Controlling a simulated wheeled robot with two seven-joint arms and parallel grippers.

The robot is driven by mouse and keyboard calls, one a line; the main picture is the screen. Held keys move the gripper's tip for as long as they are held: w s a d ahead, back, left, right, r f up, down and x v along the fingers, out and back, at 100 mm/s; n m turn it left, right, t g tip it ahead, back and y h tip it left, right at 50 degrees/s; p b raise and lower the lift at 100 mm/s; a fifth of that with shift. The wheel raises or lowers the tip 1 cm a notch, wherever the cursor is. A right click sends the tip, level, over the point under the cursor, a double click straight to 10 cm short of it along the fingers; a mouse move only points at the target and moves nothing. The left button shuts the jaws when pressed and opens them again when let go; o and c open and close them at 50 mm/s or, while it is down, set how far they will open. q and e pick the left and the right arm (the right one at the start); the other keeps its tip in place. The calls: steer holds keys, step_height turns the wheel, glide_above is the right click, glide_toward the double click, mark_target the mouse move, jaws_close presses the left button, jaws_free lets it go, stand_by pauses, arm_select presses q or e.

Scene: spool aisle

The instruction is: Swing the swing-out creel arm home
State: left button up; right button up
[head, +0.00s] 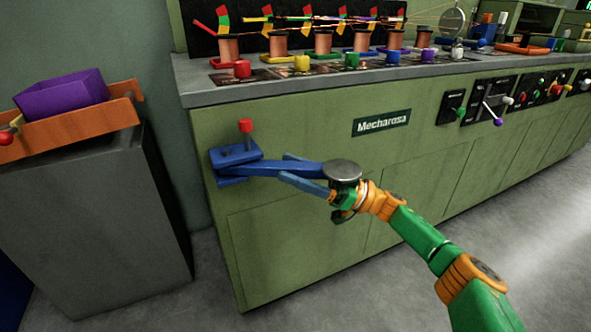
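The swing-out creel arm (262,168) is a blue bar on the front of the green machine. Its left end sits in a blue bracket (232,160) with a red-topped pin (245,126). A grey round plate (343,171) is at its right end. My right gripper (284,166) reaches in from the lower right. Its blue-grey fingers are spread, one above and one below the bar near the plate. I cannot tell whether they touch the bar. The plate hides part of the gripper. My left gripper is not in view.
Copper spools (229,49) and coloured knobs line the machine's top (290,75). Control panels (494,103) are on its front at the right. A grey cabinet (85,215) with an orange tray (80,130) and purple box (62,93) stands left. The floor at lower right is clear.

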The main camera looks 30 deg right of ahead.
steer(key=shift+d, duration=0.1)
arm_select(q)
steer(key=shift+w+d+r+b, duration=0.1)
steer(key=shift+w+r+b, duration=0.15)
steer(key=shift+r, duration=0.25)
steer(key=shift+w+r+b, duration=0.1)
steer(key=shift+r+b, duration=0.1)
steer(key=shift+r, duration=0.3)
arm_select(e)
steer(key=v, duration=0.7)
steer(key=shift+f, duration=0.1)
